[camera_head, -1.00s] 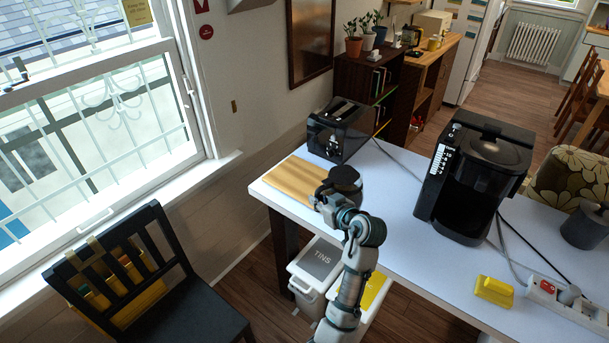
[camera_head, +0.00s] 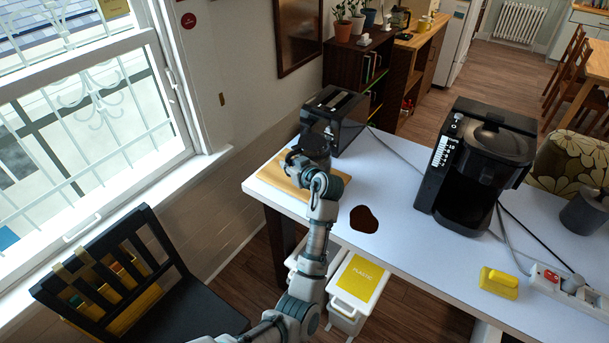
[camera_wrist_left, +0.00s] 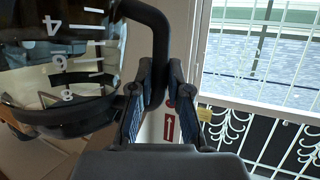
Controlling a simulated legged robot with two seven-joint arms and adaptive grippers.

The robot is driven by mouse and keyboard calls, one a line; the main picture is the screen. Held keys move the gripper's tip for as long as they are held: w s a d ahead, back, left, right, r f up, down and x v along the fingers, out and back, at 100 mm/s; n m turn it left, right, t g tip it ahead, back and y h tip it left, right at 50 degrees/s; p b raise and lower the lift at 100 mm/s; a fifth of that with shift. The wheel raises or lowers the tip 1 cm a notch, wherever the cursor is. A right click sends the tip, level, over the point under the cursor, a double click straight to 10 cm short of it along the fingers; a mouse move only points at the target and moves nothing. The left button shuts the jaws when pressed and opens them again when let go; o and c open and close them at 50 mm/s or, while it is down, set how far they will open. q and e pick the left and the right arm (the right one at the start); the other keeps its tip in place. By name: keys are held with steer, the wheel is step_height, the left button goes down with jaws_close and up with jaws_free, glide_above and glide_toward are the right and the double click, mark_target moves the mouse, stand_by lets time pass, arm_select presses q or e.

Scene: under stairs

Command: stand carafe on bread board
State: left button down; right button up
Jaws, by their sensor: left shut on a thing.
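The carafe (camera_wrist_left: 65,70) is dark glass with white markings and a black handle, filling the left of the left wrist view. In the head view only its dark upper part (camera_head: 314,143) shows above my gripper. My left gripper (camera_wrist_left: 155,95) is shut on the handle; it also shows in the head view (camera_head: 298,163). The wooden bread board (camera_head: 277,176) lies at the table's far left corner, with the carafe over it. I cannot tell whether the carafe's base touches the board. My right gripper is not in view.
A black toaster (camera_head: 336,116) stands just behind the board. A dark brown spill (camera_head: 363,219) lies on the white table. The black coffee maker (camera_head: 475,167) stands to the right, with a yellow sponge-like block (camera_head: 498,283) and a power strip (camera_head: 570,294) nearer.

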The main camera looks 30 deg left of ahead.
arm_select(q)
steer(key=a+f, duration=0.1)
steer(key=w+a+f, duration=0.1)
steer(key=a+f, duration=0.1)
steer(key=shift+w+a+f, duration=0.25)
steer(key=shift+a+f, duration=0.05)
steer(key=shift+a, duration=0.35)
steer(key=c, duration=1.1)
jaws_free()
steer(key=shift+s+a+f, duration=0.1)
steer(key=shift+a+f, duration=0.35)
steer(key=shift+a, duration=0.25)
steer(key=shift+c, duration=0.2)
steer(key=shift+a+f, duration=0.1)
steer(key=shift+a, duration=0.15)
steer(key=v, duration=1.3)
steer(key=shift+w+d+r, duration=0.2)
steer(key=shift+w+d, duration=0.05)
steer(key=shift+d, duration=0.15)
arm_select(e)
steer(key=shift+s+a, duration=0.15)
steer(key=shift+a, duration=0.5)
